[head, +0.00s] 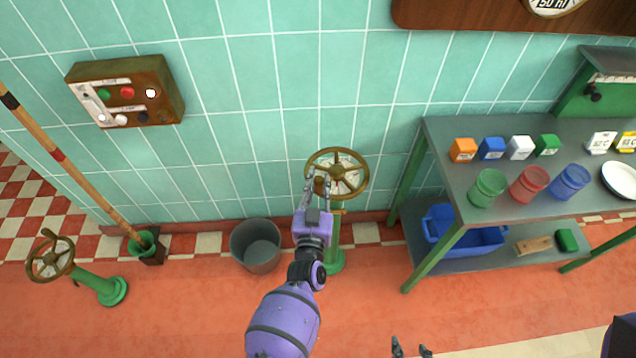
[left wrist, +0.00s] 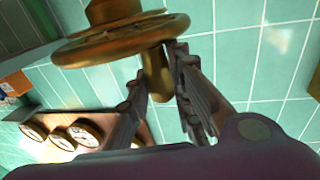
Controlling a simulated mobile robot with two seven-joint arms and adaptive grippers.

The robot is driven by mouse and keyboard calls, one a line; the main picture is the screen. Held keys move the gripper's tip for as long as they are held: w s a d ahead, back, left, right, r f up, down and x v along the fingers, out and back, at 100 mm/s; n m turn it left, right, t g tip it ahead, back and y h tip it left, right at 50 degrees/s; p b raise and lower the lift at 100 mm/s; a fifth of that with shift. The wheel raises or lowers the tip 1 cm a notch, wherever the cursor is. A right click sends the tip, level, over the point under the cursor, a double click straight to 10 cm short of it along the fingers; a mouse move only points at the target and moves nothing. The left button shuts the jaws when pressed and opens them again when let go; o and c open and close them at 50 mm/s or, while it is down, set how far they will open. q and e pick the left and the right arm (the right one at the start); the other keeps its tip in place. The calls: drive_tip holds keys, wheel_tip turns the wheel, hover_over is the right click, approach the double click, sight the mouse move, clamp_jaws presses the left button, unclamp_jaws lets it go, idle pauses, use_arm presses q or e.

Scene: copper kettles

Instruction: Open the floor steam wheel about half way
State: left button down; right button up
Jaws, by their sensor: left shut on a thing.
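A brass handwheel (head: 350,158) with a pale dial face in its middle stands on a green floor pedestal (head: 334,262) by the tiled wall. My left gripper (head: 318,184) is at the left side of its rim. In the left wrist view the wheel (left wrist: 95,45) shows its rim and hub, and its brass handle knob (left wrist: 157,78) sits between the fingers of my left gripper (left wrist: 160,70), shut on it. A second brass wheel (head: 50,256) on a tilted green stand is at the far left. My right gripper (head: 411,348) shows at the bottom edge, fingers apart and empty.
A grey bucket (head: 256,246) stands just left of the pedestal. A green-legged bench (head: 440,150) with colored boxes and jars is to the right. Red floor in front is clear.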

use_arm(q)
drive_tip(key=shift+s+d+f, duration=0.2)
drive_tip(key=shift+d+f, duration=0.15)
drive_tip(key=shift+d, duration=0.15)
use_arm(e)
drive_tip(key=shift+d, duration=0.1)
idle(0.3)
use_arm(q)
drive_tip(key=c, duration=1.6)
unclamp_jaws()
drive_tip(key=shift+d, duration=0.1)
drive_tip(key=shift+o, duration=0.2)
drive_tip(key=shift+w+f, duration=0.1)
drive_tip(key=shift+f, duration=0.05)
use_arm(e)
drive_tip(key=shift+d+f, duration=0.1)
drive_tip(key=shift+d, duration=0.05)
use_arm(q)
drive_tip(key=shift+a+f, duration=0.2)
drive_tip(key=shift+a, duration=0.2)
drive_tip(key=s+a+r, duration=0.1)
drive_tip(key=s, duration=1)
drive_tip(key=shift+s+r, duration=0.15)
drive_tip(key=shift+s, duration=0.15)
use_arm(e)
drive_tip(key=shift+w, duration=0.1)
